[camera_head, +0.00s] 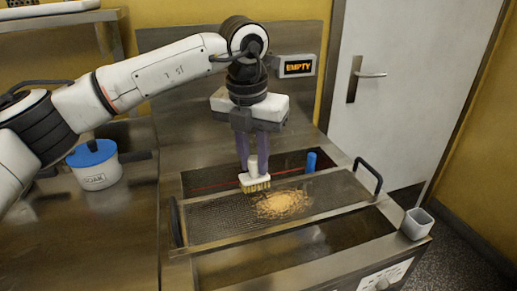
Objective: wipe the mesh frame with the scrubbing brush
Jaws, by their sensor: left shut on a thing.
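The mesh frame (215,221) lies across the steel machine, with a black handle at each end. A patch of tan crumbs (283,204) lies on the middle of its mesh. My left gripper (253,160) points down and is shut on the scrubbing brush (255,181). The brush has a white body and yellowish bristles pointing down. It is over the back part of the mesh, just left of and behind the crumbs. I cannot tell if the bristles touch the mesh. My right gripper is not in view.
A blue upright peg (311,161) stands behind the mesh frame. A white pot with a blue lid (94,165) stands on the left counter. A small grey cup (416,223) sits at the machine's right corner.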

